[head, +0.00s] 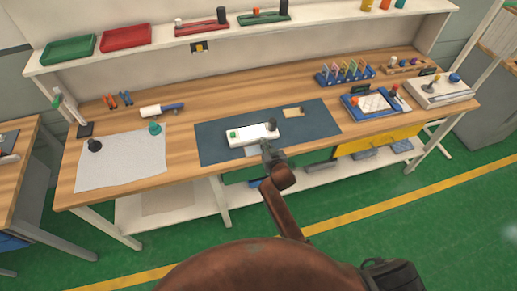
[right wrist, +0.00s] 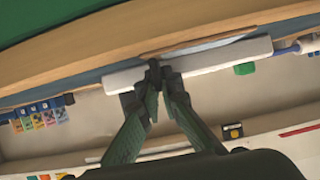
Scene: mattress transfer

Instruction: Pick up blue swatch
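A rack of small coloured swatches (head: 345,73) stands at the back right of the workbench, and it also shows at the left of the right wrist view (right wrist: 40,114). At least one swatch looks blue. My right gripper (head: 268,150) is at the front edge of the dark blue mat, by a white block (head: 248,134) and far from the rack. In the right wrist view its fingers (right wrist: 157,80) come together at the white block (right wrist: 205,62), with no swatch seen between them. The tips partly hide a dark part there. My left gripper is not in view.
The dark blue mat (head: 214,142) also bears a small tan piece (head: 293,112). A blue framed tray (head: 370,104) and a white fixture (head: 440,91) stand on the right. A white sheet (head: 120,165) lies on the left. A shelf (head: 150,50) runs along the back.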

